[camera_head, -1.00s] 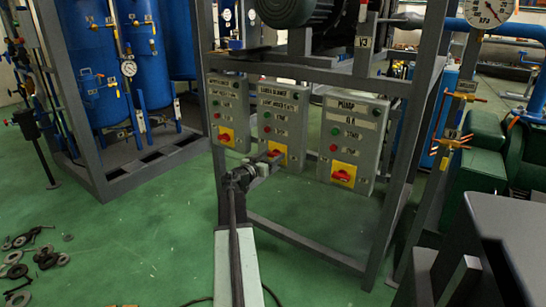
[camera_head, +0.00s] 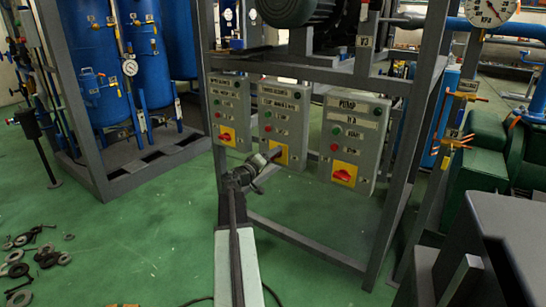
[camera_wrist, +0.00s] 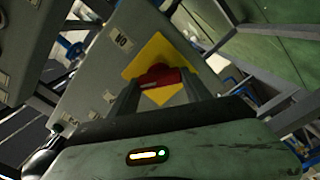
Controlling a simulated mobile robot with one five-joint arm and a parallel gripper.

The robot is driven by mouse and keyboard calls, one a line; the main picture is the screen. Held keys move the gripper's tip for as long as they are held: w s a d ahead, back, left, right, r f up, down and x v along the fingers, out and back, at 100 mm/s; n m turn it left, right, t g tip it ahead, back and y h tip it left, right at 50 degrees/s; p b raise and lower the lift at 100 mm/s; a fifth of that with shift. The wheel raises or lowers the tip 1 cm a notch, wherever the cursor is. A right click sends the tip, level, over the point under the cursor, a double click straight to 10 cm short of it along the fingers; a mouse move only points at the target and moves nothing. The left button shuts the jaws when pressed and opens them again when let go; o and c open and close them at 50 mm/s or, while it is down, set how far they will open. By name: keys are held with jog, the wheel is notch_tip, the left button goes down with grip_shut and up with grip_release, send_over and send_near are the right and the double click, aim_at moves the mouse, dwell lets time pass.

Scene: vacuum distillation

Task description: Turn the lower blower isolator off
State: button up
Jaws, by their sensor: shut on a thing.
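The blower isolator is the middle grey panel (camera_head: 283,112), with a label strip on top, small buttons and a yellow plate (camera_head: 281,150) near its bottom. My gripper (camera_head: 274,156) reaches that plate and covers part of it. In the wrist view the plate (camera_wrist: 158,48) looks like a tilted diamond. Its red knob (camera_wrist: 160,74) lies between my fingertips, and my gripper (camera_wrist: 158,84) is shut on it. The knob sits at a slant to the plate's edges. In the head view the knob is hidden behind my gripper.
Similar panels stand close on the left (camera_head: 228,110) and on the right (camera_head: 352,140), each with a red knob on yellow. A grey steel frame (camera_head: 383,220) surrounds them. Loose metal rings (camera_head: 18,270) lie on the green floor at left.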

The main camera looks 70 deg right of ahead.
jog(key=n, duration=0.6)
jog(key=shift+a+f, duration=0.1)
jog(key=shift+f, duration=0.05)
jog(key=shift+n, duration=0.4)
jog(key=o, duration=1.4)
jog(key=shift+c, duration=0.2)
jog(key=v, duration=0.7)
jog(key=shift+w+a, duration=0.15)
jog(key=shift+a, duration=0.2)
